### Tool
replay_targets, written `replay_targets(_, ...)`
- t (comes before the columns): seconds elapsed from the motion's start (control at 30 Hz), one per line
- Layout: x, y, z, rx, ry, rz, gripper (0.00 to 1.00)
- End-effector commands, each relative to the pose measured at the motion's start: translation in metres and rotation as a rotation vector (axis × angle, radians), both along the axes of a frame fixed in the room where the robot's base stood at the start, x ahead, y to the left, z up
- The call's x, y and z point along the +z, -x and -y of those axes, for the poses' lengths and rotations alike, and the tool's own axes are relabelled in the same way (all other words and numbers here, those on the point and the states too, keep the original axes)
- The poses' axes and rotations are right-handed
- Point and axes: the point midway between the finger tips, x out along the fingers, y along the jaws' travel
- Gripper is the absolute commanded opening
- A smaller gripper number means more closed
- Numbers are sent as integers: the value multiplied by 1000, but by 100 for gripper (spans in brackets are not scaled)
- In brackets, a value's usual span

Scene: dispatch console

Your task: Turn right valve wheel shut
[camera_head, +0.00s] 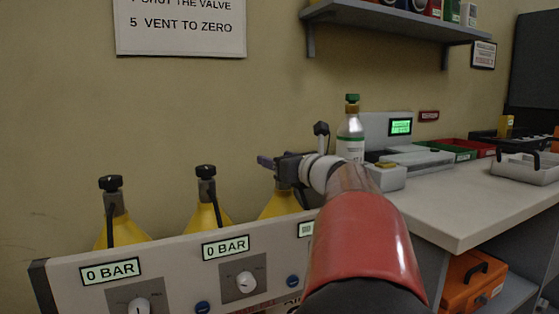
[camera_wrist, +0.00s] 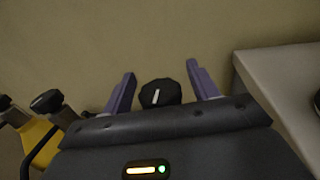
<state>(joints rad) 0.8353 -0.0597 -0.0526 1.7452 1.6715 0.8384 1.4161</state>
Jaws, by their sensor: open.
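The right valve wheel is a round black knob (camera_wrist: 160,93) with a white mark on its top. In the wrist view it sits between the two purple fingers of my gripper (camera_wrist: 161,69), with a gap on each side. My gripper is open and not closed on it. In the head view my gripper (camera_head: 268,162) is over the right yellow cylinder (camera_head: 281,205), and it hides that cylinder's wheel. The right display (camera_head: 306,229) is mostly hidden by my arm.
The middle valve (camera_head: 205,171) and left valve (camera_head: 111,183) stand on yellow cylinders behind the panel (camera_head: 185,262). Their displays read 0 BAR. A white counter (camera_head: 460,205) with a green-capped bottle (camera_head: 350,135) is to the right. The wall is close behind.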

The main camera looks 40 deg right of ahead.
Motion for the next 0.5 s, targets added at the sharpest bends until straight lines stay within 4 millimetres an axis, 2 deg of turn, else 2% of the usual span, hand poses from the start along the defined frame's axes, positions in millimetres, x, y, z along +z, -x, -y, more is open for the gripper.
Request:
replay_targets(0.17, 0, 4, 0, -1, 0, 0, 59)
replay_targets(0.5, 0, 58, -3, -2, 1, 1, 59)
